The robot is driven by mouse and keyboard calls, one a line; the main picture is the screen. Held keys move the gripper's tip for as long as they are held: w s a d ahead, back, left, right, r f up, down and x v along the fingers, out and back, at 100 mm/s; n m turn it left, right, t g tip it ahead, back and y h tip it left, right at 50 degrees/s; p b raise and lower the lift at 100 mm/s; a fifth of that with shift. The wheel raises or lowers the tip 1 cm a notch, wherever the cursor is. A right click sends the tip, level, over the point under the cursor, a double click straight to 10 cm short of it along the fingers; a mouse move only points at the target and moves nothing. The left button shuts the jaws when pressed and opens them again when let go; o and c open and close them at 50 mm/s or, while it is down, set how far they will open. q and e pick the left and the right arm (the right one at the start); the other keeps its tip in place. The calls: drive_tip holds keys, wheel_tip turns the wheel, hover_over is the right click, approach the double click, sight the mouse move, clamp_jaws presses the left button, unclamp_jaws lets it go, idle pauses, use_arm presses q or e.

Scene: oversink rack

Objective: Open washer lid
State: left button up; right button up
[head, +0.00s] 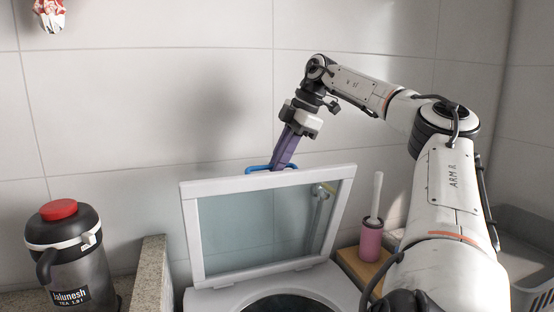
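The washer lid (192,232) is a white frame around a glass pane. It stands raised and tilted back, with the dark round opening of the washer (290,303) showing below it. A blue handle (258,169) shows at the lid's top edge. My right gripper (279,165) reaches down from above to this edge, its purple fingers right at the handle. The fingers look close together, and their tips are partly hidden behind the lid's edge, so I cannot tell whether they grip the handle. My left gripper is out of view.
A dark jug with a red cap (60,210) stands at the left, beside a speckled counter edge (150,272). A pink brush holder (371,242) stands right of the lid, near my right arm. A grey basket (530,240) is at the far right. A tiled wall is close behind.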

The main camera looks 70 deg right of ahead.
drive_tip(key=shift+o, duration=1.4)
drive_tip(key=shift+w+d+f, duration=0.15)
drive_tip(key=shift+f, duration=0.2)
drive_tip(key=shift+w+d, duration=0.1)
drive_tip(key=shift+d, duration=0.05)
drive_tip(key=shift+a+r, duration=0.2)
drive_tip(key=shift+r, duration=0.1)
drive_tip(key=shift+s+d+r, duration=0.2)
drive_tip(key=shift+s+r, duration=0.1)
drive_tip(key=shift+r, duration=0.2)
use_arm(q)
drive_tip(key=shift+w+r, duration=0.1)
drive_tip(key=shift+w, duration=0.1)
use_arm(e)
drive_tip(key=a+v, duration=0.1)
drive_tip(key=v, duration=0.8)
drive_tip(key=shift+d, duration=0.45)
drive_tip(key=shift+s, duration=0.1)
